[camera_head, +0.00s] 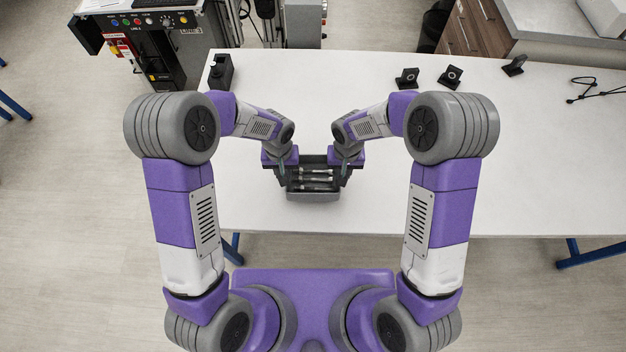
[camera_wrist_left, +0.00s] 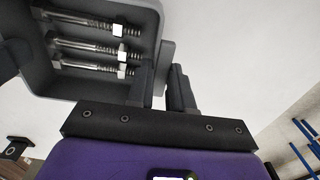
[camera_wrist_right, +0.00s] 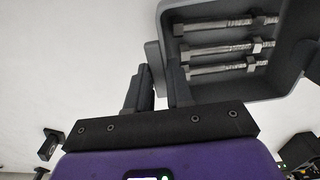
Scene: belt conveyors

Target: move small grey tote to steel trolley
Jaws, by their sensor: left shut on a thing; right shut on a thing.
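The small grey tote (camera_head: 314,195) is at the near edge of the white table, between my two grippers. It holds several steel bolts with nuts, seen from above in the left wrist view and the right wrist view. My left gripper (camera_head: 279,170) is shut on the tote's left side; its fingers pinch a tab of the tote wall (camera_wrist_left: 167,62). My right gripper (camera_head: 349,170) is shut on the opposite side, pinching the other tab (camera_wrist_right: 154,62). The tote looks level. I cannot tell whether it touches the table. No steel trolley is clearly seen.
The white table (camera_head: 540,150) is mostly clear. A black device (camera_head: 221,72) stands at its far left, and small black blocks (camera_head: 407,78) and a dark cable (camera_head: 598,90) lie along the far right. A control cabinet (camera_head: 160,50) stands beyond the table's left end.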

